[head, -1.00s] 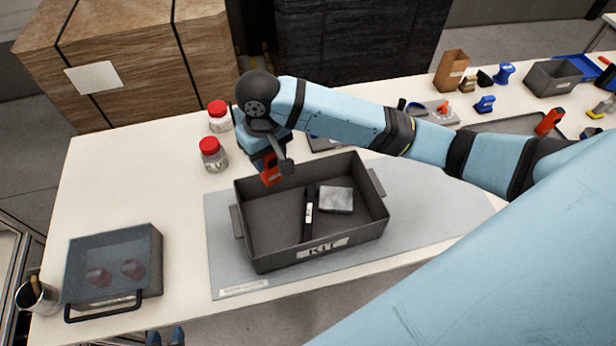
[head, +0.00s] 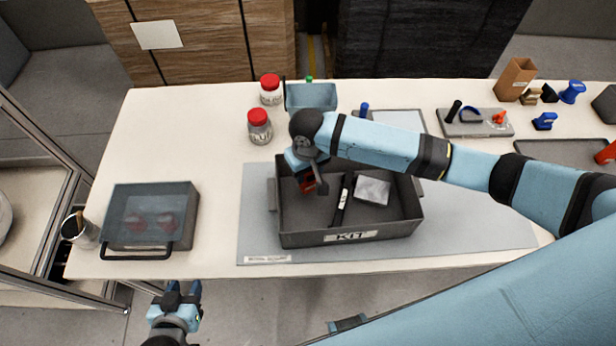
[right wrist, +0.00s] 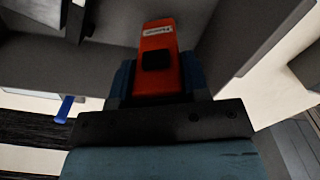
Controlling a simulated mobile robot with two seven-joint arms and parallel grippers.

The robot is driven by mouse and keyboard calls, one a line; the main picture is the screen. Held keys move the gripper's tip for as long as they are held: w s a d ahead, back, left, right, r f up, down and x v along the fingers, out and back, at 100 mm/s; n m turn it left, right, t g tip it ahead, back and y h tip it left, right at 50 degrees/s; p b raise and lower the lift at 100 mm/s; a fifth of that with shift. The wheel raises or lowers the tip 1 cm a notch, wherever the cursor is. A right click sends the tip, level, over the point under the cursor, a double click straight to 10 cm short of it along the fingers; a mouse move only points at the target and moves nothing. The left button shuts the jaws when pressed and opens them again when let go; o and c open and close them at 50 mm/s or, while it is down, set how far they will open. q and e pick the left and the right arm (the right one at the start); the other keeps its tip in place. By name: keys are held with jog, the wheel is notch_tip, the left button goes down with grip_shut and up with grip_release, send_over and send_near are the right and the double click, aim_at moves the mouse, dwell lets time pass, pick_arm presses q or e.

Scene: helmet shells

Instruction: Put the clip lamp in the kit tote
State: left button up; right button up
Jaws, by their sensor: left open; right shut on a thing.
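The clip lamp, a red-orange piece with a black button, is in my right gripper (head: 308,177). It shows in the head view (head: 309,186) and in the right wrist view (right wrist: 158,40), between the blue fingers (right wrist: 158,82). The grey kit tote (head: 295,240) stands on the mat with its KIT label at the front. My right gripper holds the lamp at the tote's left part, within its walls in the picture; whether the lamp touches the floor is unclear. My left gripper (head: 182,290) is open and empty, below the table's front edge.
In the tote lie a black bar-shaped thing (head: 342,202) and a grey block (head: 372,190). Two red-lidded jars (head: 259,130) and a blue-grey bin (head: 311,97) stand behind. A lidded box (head: 185,240) and a cup (head: 80,232) are at left.

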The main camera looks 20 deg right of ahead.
jog(key=shift+f, duration=1.95)
jog(key=o, duration=1)
jog(key=shift+f, duration=0.15)
jog(key=shift+c, duration=0.2)
notch_tip(320, 180, up, 12)
jog(key=shift+r+b, duration=0.2)
jog(key=shift+b, duration=0.2)
jog(key=shift+f, duration=0.1)
